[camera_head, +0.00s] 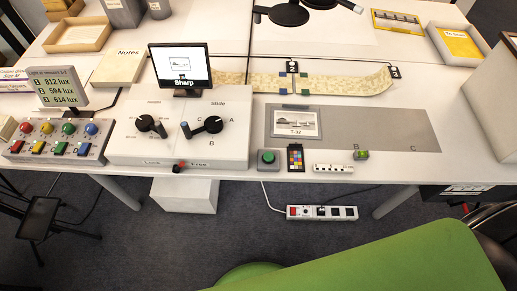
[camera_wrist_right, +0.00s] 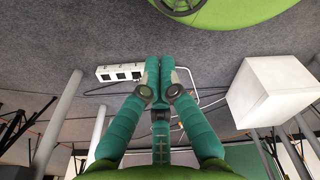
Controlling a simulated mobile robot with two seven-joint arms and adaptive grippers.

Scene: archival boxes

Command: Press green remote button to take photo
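The remote is a small grey box with a round green button (camera_head: 268,156) on top. It sits at the table's front edge, just right of the large white control box. A screen reading "Sharp" (camera_head: 181,69) stands behind that control box. A photo card marked T-32 (camera_head: 296,124) lies on the grey strip behind the remote. My right gripper (camera_wrist_right: 160,62) shows only in the wrist view, below table level over the carpet. Its teal fingers are together, with nothing seen between them. It is well away from the button. My left gripper is not in view.
A colour chart (camera_head: 295,158) and a white block (camera_head: 333,168) stand right of the remote. The control box (camera_head: 180,135) has black knobs. A panel of coloured buttons (camera_head: 56,140) is at left.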

